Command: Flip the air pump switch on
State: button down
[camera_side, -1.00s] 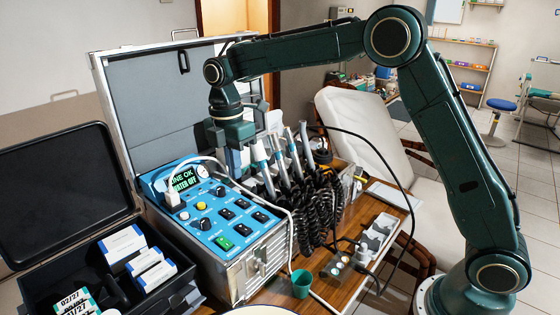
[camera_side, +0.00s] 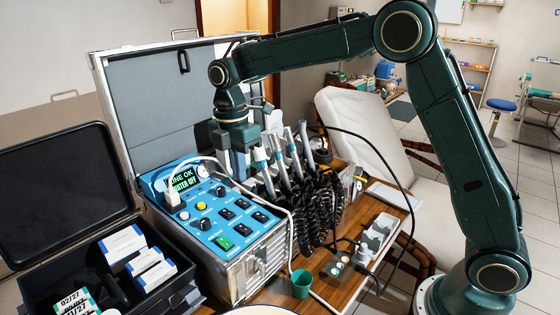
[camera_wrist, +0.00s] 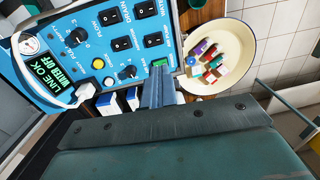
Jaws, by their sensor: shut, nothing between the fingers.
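The blue control panel (camera_side: 205,222) of the metal case carries several black rocker switches, knobs and one green switch (camera_side: 224,243). In the wrist view the black rockers (camera_wrist: 122,43) sit at the upper middle, and the green switch (camera_wrist: 160,62) shows just beyond my fingertips. My gripper (camera_side: 238,174) is shut and empty, pointing down above the panel's far right side, near the handpieces. In the wrist view my gripper (camera_wrist: 157,72) partly covers the panel's edge.
Dental handpieces (camera_side: 284,165) with black coiled hoses stand right of the panel. A white plug and cable (camera_side: 173,199) lie across the panel's left and rear. The open case lid (camera_side: 150,105) rises behind. A green cup (camera_side: 301,283) stands in front on the wooden table.

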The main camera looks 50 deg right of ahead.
aim_at(247, 229)
jog(key=f, duration=0.9)
jog(key=s+f, duration=0.1)
jog(key=f, duration=0.4)
jog(key=shift+s+f, duration=0.15)
jog(key=shift+f, duration=0.05)
dwell(0.3)
jog(key=shift+w, duration=0.2)
jog(key=shift+w+r, duration=0.25)
jog(key=shift+w, duration=0.4)
jog(key=shift+r, duration=0.1)
notch_tip(247, 229, up, 14)
jog(key=w, duration=0.1)
dwell(0.8)
jog(key=shift+s, duration=0.15)
